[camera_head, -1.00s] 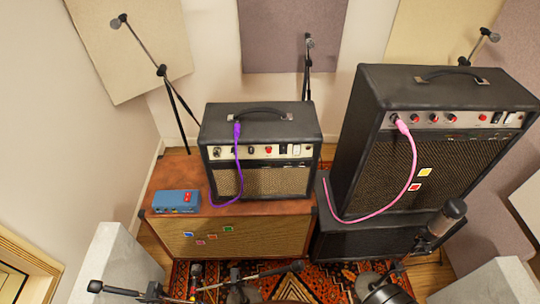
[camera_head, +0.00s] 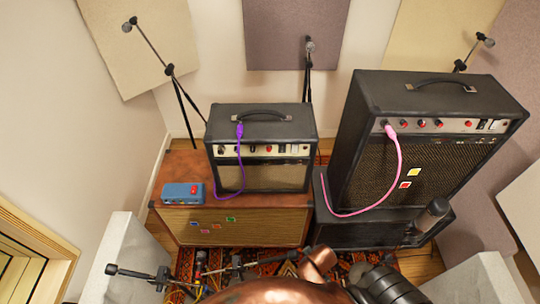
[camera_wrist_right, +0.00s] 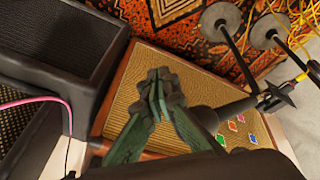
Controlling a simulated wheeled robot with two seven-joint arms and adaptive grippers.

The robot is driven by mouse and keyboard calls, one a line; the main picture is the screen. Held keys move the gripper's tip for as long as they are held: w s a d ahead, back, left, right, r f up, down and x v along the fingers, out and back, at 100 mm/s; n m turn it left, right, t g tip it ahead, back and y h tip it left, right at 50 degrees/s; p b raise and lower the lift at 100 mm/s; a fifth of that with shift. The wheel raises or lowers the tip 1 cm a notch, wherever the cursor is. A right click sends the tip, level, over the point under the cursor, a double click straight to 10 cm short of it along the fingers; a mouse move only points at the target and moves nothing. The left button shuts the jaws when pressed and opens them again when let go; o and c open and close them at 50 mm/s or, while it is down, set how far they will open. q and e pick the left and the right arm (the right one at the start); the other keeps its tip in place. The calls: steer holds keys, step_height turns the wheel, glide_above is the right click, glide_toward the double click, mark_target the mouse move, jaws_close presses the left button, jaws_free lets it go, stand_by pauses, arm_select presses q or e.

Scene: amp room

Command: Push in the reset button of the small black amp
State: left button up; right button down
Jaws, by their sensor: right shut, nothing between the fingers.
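The small black amp (camera_head: 275,130) stands on the brown cabinet (camera_head: 240,224) in the head view, with a purple cable (camera_head: 241,168) plugged into its front panel. A small red spot (camera_head: 267,149) shows among the knobs and switches; I cannot tell for sure whether it is the reset button. My right gripper (camera_wrist_right: 158,78) is shut and empty in the wrist view, its green fingers together, seen against the brown cabinet front (camera_wrist_right: 200,98). I cannot make out the small amp's panel there. My left gripper is not in view.
A tall black amp (camera_head: 430,130) with a pink cable (camera_head: 392,190) stands right on a black cabinet. A blue pedal box (camera_head: 182,194) sits left of the small amp. A microphone (camera_head: 432,214) and stands crowd the front. My copper and dark arm parts cover the bottom.

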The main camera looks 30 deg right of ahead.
mark_target(269, 151)
step_height(269, 151, up, 10)
steer(key=p, duration=0.1)
steer(key=w+d+r+n+t+h, duration=0.1)
steer(key=w+r+n+t+h, duration=0.4)
steer(key=w+r+n, duration=0.9)
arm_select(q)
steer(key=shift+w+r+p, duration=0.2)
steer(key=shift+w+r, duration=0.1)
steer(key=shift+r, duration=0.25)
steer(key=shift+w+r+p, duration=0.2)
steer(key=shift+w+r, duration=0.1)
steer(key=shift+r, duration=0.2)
arm_select(e)
steer(key=w+a+r+n+t+h, duration=0.1)
steer(key=w+a+r+n+t, duration=0.1)
steer(key=w+r+n, duration=0.2)
steer(key=w+a+r+n+t+h, duration=0.1)
steer(key=w+a+r+n+t, duration=0.2)
steer(key=r+n, duration=0.3)
steer(key=w+n, duration=0.1)
steer(key=n, duration=0.2)
steer(key=shift+a+r+n, duration=0.25)
steer(key=shift+a+n, duration=0.1)
steer(key=shift+n, duration=0.05)
steer(key=b+x, duration=0.1)
steer(key=x, duration=1.3)
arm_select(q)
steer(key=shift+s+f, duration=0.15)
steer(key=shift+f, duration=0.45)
